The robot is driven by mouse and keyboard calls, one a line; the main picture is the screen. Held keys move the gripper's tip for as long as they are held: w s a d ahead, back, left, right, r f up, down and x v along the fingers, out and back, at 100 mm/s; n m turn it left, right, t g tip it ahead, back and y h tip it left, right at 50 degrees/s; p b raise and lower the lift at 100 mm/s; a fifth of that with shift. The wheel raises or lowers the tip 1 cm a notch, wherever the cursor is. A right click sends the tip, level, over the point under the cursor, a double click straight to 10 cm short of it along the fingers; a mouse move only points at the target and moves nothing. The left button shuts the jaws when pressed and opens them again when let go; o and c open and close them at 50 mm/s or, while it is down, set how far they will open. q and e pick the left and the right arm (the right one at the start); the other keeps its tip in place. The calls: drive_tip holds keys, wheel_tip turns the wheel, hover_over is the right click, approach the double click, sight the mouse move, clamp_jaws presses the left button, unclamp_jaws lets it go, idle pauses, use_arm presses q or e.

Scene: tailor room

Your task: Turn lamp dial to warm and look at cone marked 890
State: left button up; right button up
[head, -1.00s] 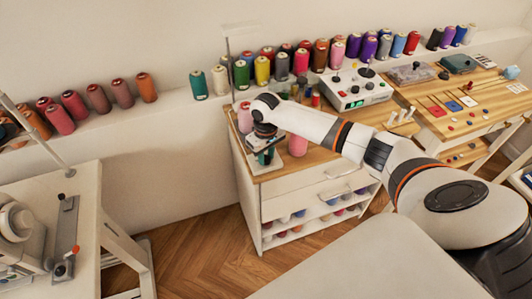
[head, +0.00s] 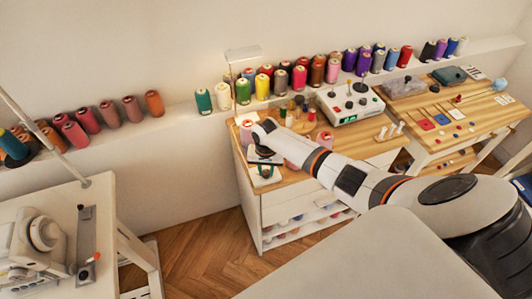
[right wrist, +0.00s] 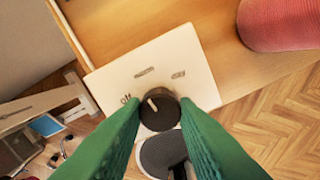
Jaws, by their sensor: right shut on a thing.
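My right gripper (head: 264,168) reaches the lamp base (head: 262,182) at the near left corner of the wooden-topped cabinet. In the right wrist view its green fingers are shut on the black lamp dial (right wrist: 158,108), one on each side. The dial's pale pointer slants up and left, and the white base plate (right wrist: 198,75) carries small dark labels around it. The lamp head (head: 243,53) stands on a thin post. Behind it, thread cones line the wall shelf, including teal (head: 203,100), cream (head: 222,97) and green (head: 243,91). Their markings are too small to read. My left gripper is out of view.
A pink cone (right wrist: 282,22) stands close to the lamp base on the cabinet. A white control box (head: 350,104) sits further back on the cabinet top (head: 375,142). A white table (head: 60,200) with a machine is at left. Wood floor lies between.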

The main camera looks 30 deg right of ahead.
sight(266, 172)
drive_tip(key=shift+r+m+p, duration=0.1)
drive_tip(key=shift+m+p, duration=0.35)
drive_tip(key=shift+m, duration=0.15)
drive_tip(key=shift+w, duration=0.1)
drive_tip(key=o, duration=1)
wheel_tip(266, 172, up, 12)
drive_tip(key=b, duration=0.1)
